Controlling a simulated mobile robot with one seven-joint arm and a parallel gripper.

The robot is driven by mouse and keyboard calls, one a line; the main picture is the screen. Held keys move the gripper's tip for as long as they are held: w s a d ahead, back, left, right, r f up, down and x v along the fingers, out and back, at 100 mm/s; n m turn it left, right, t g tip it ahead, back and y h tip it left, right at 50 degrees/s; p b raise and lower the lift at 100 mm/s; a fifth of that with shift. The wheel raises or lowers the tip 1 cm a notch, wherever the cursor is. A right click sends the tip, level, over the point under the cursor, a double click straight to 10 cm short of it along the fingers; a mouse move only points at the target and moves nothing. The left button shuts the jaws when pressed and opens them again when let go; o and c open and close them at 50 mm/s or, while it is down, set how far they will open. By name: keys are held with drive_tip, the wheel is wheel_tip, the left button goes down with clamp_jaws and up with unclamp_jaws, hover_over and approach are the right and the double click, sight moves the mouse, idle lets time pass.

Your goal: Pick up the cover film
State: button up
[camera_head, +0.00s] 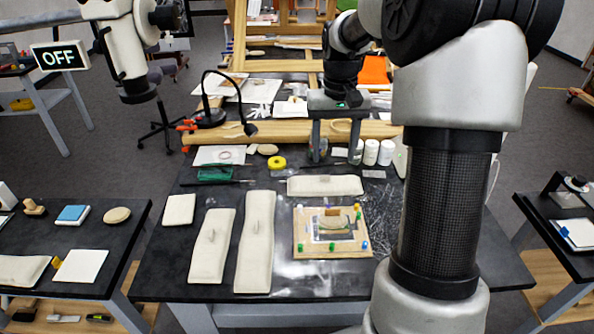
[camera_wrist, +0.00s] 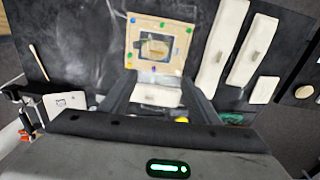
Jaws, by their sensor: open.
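I cannot clearly single out the cover film. A pale, partly see-through sheet (camera_head: 334,235) lies in the middle of a wooden board (camera_head: 303,242) with coloured pins around its edge. A small gilt-looking piece (camera_head: 333,212) shows near it. The board also shows in the wrist view (camera_wrist: 133,52), beyond my fingers, with a dark-framed pale area inside it. A small shiny clear patch (camera_head: 375,174) lies right of a white cushion and may also be film. My gripper (camera_head: 334,158) is open and empty, pointing down above the table behind the board; its fingers straddle the cushion in the wrist view (camera_wrist: 158,82).
Two long cream cushions (camera_head: 211,246) (camera_head: 255,242) lie left of the board. The white cushion (camera_head: 325,186) lies behind it. A yellow tape roll (camera_head: 276,163), white jars (camera_head: 371,152) and a black lamp (camera_head: 211,113) stand farther back. Dark table shows in front of the board.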

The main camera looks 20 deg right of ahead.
wheel_tip(320, 180, down, 2)
drive_tip(key=d, duration=0.2)
approach(333, 205)
drive_tip(key=s, duration=0.1)
drive_tip(key=s+a, duration=0.1)
drive_tip(key=shift+s+a+f, duration=0.2)
drive_tip(key=shift+s+a, duration=0.1)
drive_tip(key=shift+s, duration=0.1)
drive_tip(key=shift+s+f+p, duration=0.15)
drive_tip(key=shift+f+p, duration=0.05)
drive_tip(key=shift+f, duration=1.1)
drive_tip(key=shift+s+f+p, duration=0.2)
drive_tip(key=shift+f, duration=1.15)
drive_tip(key=c, duration=1.4)
